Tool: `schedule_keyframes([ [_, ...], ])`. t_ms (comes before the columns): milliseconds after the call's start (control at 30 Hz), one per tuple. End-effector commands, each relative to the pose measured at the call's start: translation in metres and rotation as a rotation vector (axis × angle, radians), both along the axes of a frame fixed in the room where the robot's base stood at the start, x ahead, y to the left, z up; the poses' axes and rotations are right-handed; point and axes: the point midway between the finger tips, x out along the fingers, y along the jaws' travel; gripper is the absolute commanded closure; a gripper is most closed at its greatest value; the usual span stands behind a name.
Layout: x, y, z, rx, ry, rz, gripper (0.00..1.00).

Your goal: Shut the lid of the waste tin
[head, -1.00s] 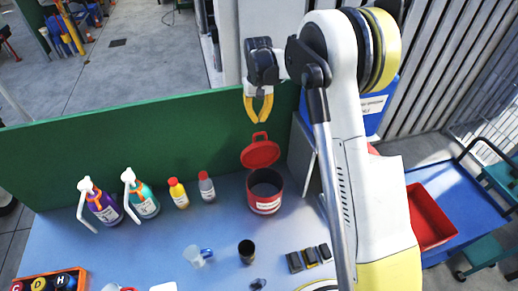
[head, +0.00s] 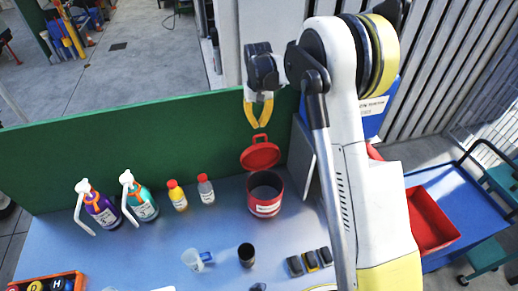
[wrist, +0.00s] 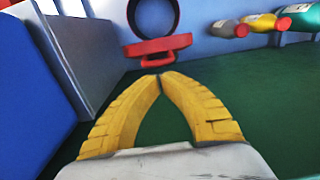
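The waste tin (head: 265,208) is a red, labelled round tin standing upright near the back of the blue bench. Its red lid (head: 261,156) is open, tilted up at the tin's back edge, with a small handle on its far side. My gripper (head: 259,127) is empty, with yellow fingers pointing down just above and behind the lid's handle. In the wrist view the fingertips meet (wrist: 160,76) close to the lid (wrist: 157,44). The dark mouth of the tin (wrist: 152,12) shows beyond it. I cannot tell whether the fingertips touch the handle.
A green back panel (head: 120,150) stands behind the tin. A grey panel (head: 301,145) stands close to its right. A dark cup (head: 246,255) and a clear jug (head: 195,260) stand in front.

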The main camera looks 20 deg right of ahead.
Motion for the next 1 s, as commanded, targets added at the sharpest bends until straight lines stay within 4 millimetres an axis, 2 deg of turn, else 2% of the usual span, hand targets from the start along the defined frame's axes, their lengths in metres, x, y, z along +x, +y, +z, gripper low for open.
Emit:
schedule_keyframes([
  [567, 0.0, 0.0, -0.001, 0.0, 0.0, 0.0, 1.0],
  [1000, 0.0, 0.0, -0.02, 0.0, 0.0, 0.0, 1.0],
])
